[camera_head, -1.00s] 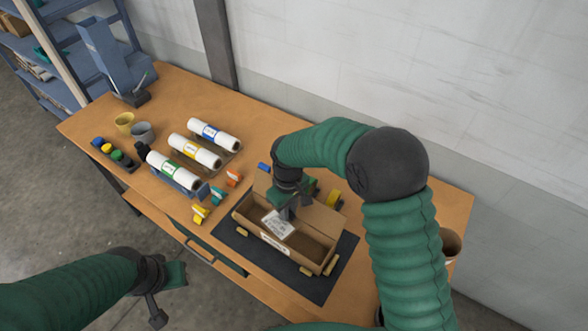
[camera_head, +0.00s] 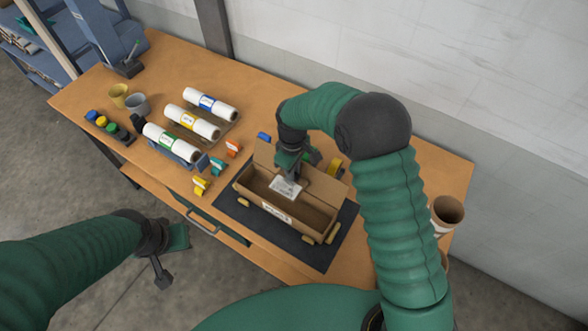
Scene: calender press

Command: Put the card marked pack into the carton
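The white printed card (camera_head: 287,189) hangs at the fingertips of my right gripper (camera_head: 294,176). The print is too small to read. The open brown carton (camera_head: 316,217) stands on a dark mat, with a flap raised at the back and a white label on its front wall. The card is tilted over the left-middle part of the carton opening, its lower end at or just inside the opening; I cannot tell its exact depth. My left gripper (camera_head: 170,258) is off the table's front edge, far from the carton, with nothing visible in it.
The dark mat (camera_head: 333,240) has small yellow blocks around the carton. Several white rolls (camera_head: 193,121) lie left of it, with coloured clips (camera_head: 217,166) between. Cups (camera_head: 137,104) stand at the left, and a brown bin (camera_head: 446,213) is at the right end.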

